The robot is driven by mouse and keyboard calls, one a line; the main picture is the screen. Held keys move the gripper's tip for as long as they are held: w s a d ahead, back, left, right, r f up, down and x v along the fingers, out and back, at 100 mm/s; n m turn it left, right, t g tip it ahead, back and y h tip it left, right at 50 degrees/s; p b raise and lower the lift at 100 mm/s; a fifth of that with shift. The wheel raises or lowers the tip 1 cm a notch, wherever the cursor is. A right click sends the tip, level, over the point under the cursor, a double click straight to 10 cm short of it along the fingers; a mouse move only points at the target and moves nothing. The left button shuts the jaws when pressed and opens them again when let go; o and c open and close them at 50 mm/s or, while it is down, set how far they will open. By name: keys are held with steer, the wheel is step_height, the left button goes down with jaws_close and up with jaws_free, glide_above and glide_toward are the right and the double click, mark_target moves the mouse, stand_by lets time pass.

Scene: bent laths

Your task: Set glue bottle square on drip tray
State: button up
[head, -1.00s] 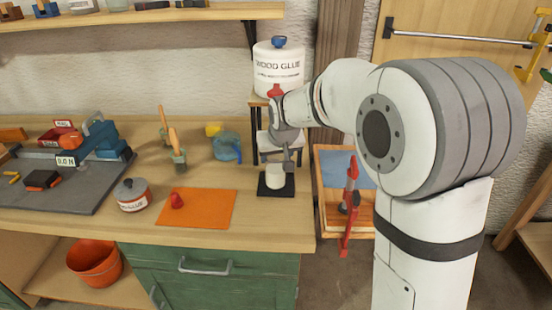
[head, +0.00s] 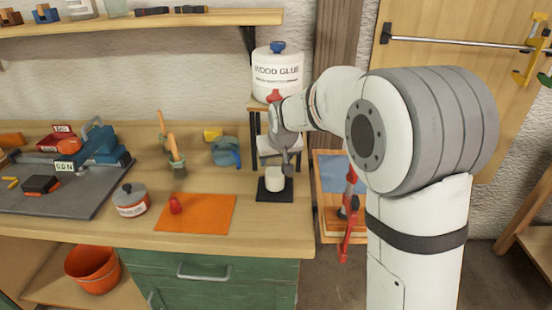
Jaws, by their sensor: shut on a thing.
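The glue bottle (head: 275,181) is a small white, open-topped container at the front right of the bench. It appears upright over the black square drip tray (head: 265,195). I cannot tell whether its base touches the tray or is slightly above it. Dark tray shows around its lower part. My gripper (head: 286,169) is at the bottle's right rear upper edge, shut on it; the fingers are small and partly hidden. A red cap or nozzle (head: 175,205) sits apart on the orange mat (head: 212,215).
A large white wood glue drum (head: 278,72) with a red tap stands on a stand behind the tray. A labelled pot (head: 131,200), brushes (head: 176,160) and a blue jug (head: 225,151) are to the left. A red clamp (head: 348,215) stands right of the bench.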

steer(key=shift+f, duration=0.4)
steer(key=o, duration=1.6)
